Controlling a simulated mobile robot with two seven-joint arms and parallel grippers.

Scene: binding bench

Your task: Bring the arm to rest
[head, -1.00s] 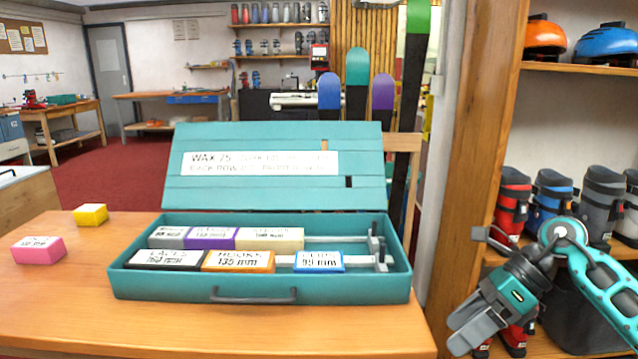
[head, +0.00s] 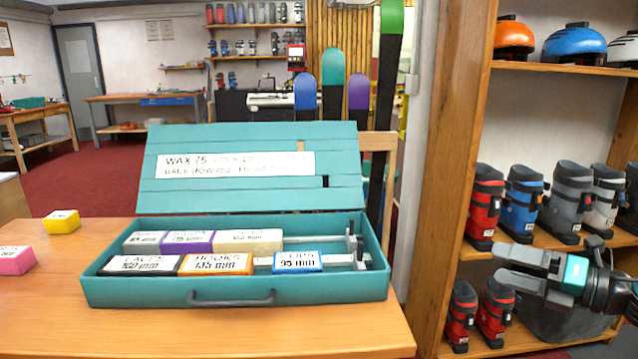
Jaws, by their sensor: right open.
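My right gripper (head: 515,268) is at the lower right, in front of the boot shelves and to the right of the bench. Its fingers point left, with a gap between them and nothing held. My left gripper is not in view. A teal box (head: 240,292) stands on the wooden bench (head: 220,338) with its lid (head: 250,190) tilted up behind it. Labelled blocks lie in two rows in the box: grey, purple (head: 187,243) and cream (head: 247,241) at the back, black-sided (head: 140,265), orange (head: 217,263) and blue (head: 297,261) in front.
A yellow block (head: 62,222) and a pink block (head: 14,260) lie on the bench left of the box. A wooden post (head: 452,150) and shelves with boots (head: 526,197) and helmets (head: 573,42) stand at the right, close to my right arm. Skis (head: 332,85) stand behind the box.

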